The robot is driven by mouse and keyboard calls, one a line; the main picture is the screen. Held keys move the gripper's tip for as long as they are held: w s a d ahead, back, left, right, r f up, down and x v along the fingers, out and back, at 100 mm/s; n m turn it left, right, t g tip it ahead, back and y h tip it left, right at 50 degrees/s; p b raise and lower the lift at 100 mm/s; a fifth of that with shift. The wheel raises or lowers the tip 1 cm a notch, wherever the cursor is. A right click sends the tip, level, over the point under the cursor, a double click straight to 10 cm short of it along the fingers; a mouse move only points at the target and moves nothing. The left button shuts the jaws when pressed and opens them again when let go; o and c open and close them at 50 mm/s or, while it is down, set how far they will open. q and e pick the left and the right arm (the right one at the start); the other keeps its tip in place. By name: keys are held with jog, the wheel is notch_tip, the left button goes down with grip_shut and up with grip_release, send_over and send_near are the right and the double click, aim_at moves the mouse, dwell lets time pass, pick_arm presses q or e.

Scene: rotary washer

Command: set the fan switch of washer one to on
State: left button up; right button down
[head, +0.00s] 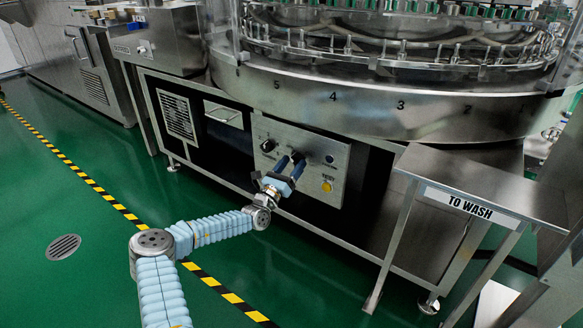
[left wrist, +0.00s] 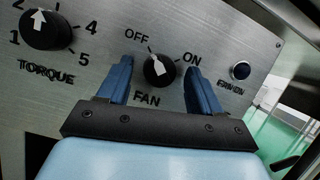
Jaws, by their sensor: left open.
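The fan switch (left wrist: 160,72) is a round black knob with a white pointer, on a grey metal control panel (head: 331,172) of the washer. In the left wrist view it has OFF at its upper left and ON at its upper right. Its pointer leans up and left, toward OFF. My left gripper (head: 290,161) is open at the panel, with blue fingers. In the left wrist view its fingers (left wrist: 158,70) stand on either side of the knob, with gaps visible. In the head view the fingers partly hide the knob. My right gripper is not in view.
The torque knob (left wrist: 45,30) is left of the fan switch, and a dark round button (left wrist: 241,70) is right of it. A yellow button (head: 327,186) sits lower on the panel. A "TO WASH" table (head: 485,185) stands to the right. Green floor is open at left.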

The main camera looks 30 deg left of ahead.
pick_arm(q)
jog(key=c, duration=1)
jog(key=shift+c, duration=0.2)
